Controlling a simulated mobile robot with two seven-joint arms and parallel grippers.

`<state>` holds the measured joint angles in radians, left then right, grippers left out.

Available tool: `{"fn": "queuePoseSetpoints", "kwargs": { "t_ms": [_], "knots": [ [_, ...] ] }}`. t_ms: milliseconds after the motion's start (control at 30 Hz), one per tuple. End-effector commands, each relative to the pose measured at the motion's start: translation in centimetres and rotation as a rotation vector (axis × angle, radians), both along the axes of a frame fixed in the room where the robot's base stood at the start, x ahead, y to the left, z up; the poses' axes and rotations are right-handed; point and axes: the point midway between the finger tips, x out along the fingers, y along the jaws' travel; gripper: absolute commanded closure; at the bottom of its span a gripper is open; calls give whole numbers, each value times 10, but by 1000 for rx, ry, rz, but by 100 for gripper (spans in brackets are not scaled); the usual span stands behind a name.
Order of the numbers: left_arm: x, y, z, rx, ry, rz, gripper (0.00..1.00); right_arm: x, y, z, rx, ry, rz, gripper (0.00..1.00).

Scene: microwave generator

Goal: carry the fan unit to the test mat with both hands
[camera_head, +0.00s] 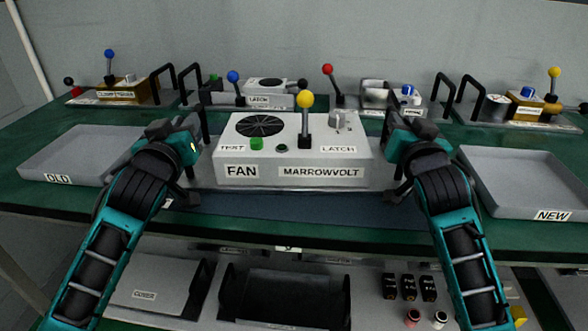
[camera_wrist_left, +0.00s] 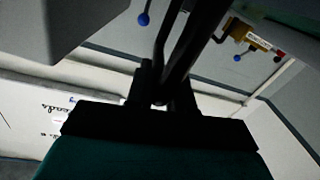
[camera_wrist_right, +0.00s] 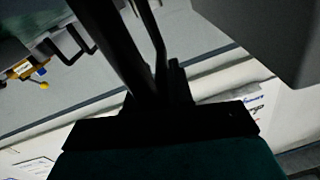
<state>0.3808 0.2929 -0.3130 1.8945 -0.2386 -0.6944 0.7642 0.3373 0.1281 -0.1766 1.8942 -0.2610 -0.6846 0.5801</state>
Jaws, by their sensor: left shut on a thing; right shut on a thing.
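The fan unit (camera_head: 300,172) is a white box marked FAN and MARROWVOLT at the centre of the head view. It has a round black grille, a green button and a yellow-knobbed lever on top. My left gripper (camera_head: 197,135) is shut on the black handle at its left side, and my right gripper (camera_head: 392,132) on the one at its right side. The unit looks level. A dark blue test mat (camera_head: 310,212) shows at the bench front, below the unit; I cannot tell whether they touch.
A grey tray marked OLD (camera_head: 75,152) stands on the left and one marked NEW (camera_head: 525,180) on the right. Several other units with levers and handles stand along the back. A lower shelf (camera_head: 350,265) holds a cover and small parts.

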Motion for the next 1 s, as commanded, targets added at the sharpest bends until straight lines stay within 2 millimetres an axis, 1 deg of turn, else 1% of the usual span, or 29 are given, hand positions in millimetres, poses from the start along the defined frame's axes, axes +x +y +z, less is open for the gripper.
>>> {"fn": "queuePoseSetpoints", "kwargs": {
  "t_ms": [33,300,533,633,767,1000],
  "knots": [
    [-1,-6,-3,-8,-1,-14,77,0,5,-2,8,-3,12,78],
    [-1,-3,-1,-4,0,-8,53,0,3,-1,4,-1,6,53],
    [-1,-2,-1,-1,0,-4,53,0,2,-1,2,0,3,53],
    [-5,-2,-2,-2,0,-4,53,0,1,-1,1,1,2,53],
    [-21,-1,-2,-1,1,-5,53,0,1,-1,1,1,2,53],
    [-68,0,-2,-3,2,-5,53,0,1,-1,0,0,1,53]
  ]
}}
